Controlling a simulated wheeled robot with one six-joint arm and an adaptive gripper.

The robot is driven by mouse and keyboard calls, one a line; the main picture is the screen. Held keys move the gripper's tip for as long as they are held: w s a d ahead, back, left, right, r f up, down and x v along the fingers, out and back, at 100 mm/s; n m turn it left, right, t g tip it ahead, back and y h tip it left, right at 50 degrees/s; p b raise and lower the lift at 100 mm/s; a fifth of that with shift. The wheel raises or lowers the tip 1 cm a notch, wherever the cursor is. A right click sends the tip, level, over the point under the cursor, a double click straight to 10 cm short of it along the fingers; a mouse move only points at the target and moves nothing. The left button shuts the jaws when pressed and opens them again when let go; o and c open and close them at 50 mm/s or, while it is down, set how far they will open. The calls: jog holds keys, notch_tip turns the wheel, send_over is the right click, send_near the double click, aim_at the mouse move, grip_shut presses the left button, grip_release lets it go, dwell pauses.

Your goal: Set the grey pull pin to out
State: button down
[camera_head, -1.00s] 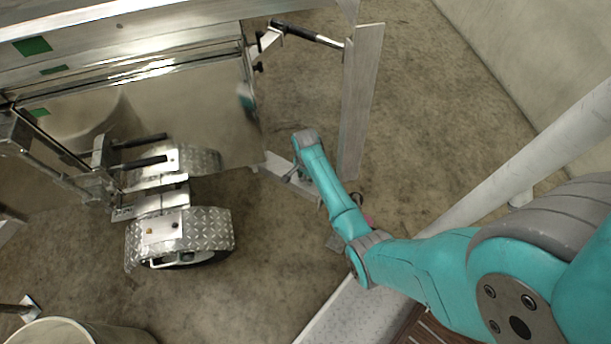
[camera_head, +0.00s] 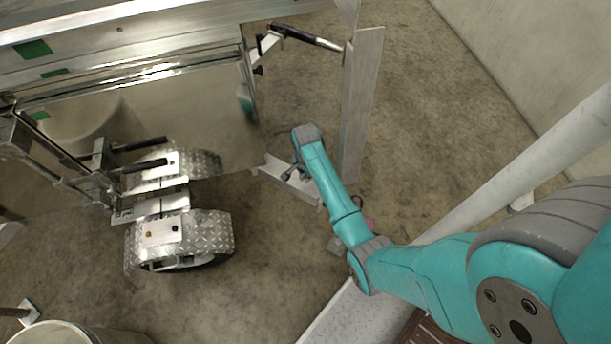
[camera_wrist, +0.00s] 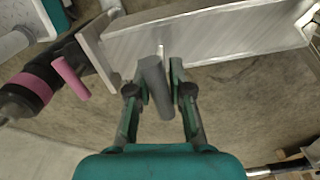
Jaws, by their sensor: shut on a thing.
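The grey pull pin (camera_wrist: 155,88) is a short grey cylinder in the middle of the wrist view, standing out from a metal beam (camera_wrist: 205,40). My gripper (camera_wrist: 160,84) has its two fingers on either side of the pin and is shut on it. The far end of the pin meets the beam near a thin metal edge; how far it sits in or out is hard to tell. In the head view my gripper is mostly hidden beneath the teal wrist, beside a metal bracket (camera_head: 290,180) low on the trailer.
A pink pin (camera_wrist: 70,77) and a black part with a pink band (camera_wrist: 30,88) lie left of my gripper. An upright metal post (camera_head: 360,105) stands right of my wrist. The trailer's panel (camera_head: 190,120) and wheel fenders (camera_head: 210,230) are to the left. Open floor lies between.

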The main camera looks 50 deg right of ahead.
jog(key=shift+r, duration=0.15)
jog(key=c, duration=1.1)
grip_release()
jog(key=shift+c, duration=0.2)
notch_tip(320, 180, up, 12)
